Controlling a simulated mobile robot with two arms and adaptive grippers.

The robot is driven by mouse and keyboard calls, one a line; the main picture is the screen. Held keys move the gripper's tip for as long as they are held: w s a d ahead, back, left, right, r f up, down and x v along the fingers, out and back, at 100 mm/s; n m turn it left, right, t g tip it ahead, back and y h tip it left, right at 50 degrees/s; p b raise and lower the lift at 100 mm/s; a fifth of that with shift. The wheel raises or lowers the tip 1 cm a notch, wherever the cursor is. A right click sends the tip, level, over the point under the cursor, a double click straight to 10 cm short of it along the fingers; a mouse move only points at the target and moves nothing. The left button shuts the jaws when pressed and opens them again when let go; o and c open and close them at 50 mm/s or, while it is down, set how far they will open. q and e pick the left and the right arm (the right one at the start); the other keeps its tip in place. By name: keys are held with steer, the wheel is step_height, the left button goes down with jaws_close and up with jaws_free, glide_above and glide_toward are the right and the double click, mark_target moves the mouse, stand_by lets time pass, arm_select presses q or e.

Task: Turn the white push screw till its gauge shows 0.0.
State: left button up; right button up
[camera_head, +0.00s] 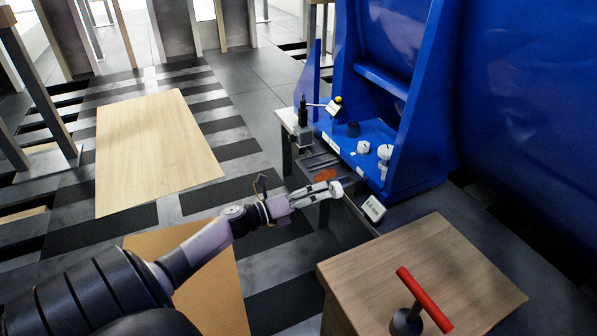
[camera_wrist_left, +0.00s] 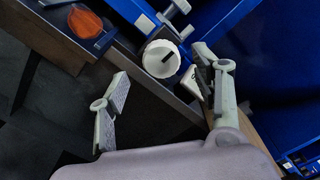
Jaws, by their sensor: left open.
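A round white knob with a dark line across its face, which looks like the push screw (camera_wrist_left: 161,58), is at the edge of the bench in the left wrist view. In the head view the white knob (camera_head: 336,188) is just beyond the fingertips. My left gripper (camera_wrist_left: 162,76) is open, its fingers spread on either side below the knob; I cannot tell whether they touch it. In the head view the gripper (camera_head: 321,191) reaches in from the left. A small gauge (camera_head: 373,208) stands right of the knob; its reading is too small to tell. My right gripper is out of view.
A blue machine frame (camera_head: 408,95) rises behind, with more white knobs (camera_head: 385,151) on its base. An orange part (camera_head: 327,174) lies on the bench left of it.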

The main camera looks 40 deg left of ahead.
arm_select(q)
steer(key=v, duration=0.6)
steer(key=shift+s, duration=0.25)
steer(key=shift+a, duration=0.1)
stand_by(1.5)
